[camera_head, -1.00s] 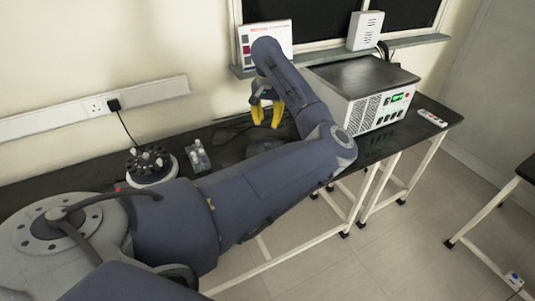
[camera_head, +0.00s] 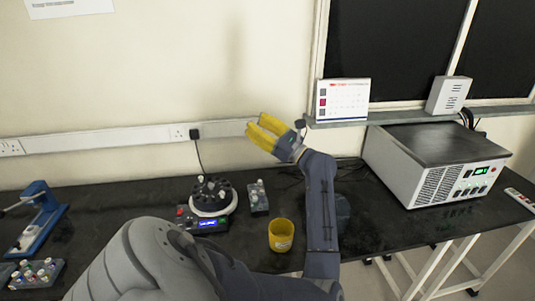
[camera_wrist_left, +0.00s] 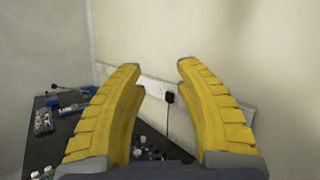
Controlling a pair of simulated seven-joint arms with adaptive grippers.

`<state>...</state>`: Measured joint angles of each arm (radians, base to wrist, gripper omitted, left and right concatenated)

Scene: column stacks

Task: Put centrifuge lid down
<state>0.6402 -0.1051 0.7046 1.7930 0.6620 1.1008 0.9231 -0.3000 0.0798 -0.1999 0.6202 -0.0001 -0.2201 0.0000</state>
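The centrifuge (camera_head: 209,196) stands on the black bench with a pale rim, a dark rotor holding several tubes, and a lit control panel. No lid covers it. A dark rounded thing (camera_head: 343,208) lies on the bench, partly hidden behind my left forearm; I cannot tell if it is the lid. My left gripper (camera_head: 257,125) is raised above the bench near the wall, up and right of the centrifuge. In the left wrist view its yellow fingers (camera_wrist_left: 158,66) are spread with nothing between them. My right gripper is not in view.
A yellow cup (camera_head: 281,236) stands beside my left arm. A small tube rack (camera_head: 258,198) is right of the centrifuge. A blue device (camera_head: 36,216) and a tube rack (camera_head: 36,272) are at the left. A large grey instrument (camera_head: 432,165) stands at the right.

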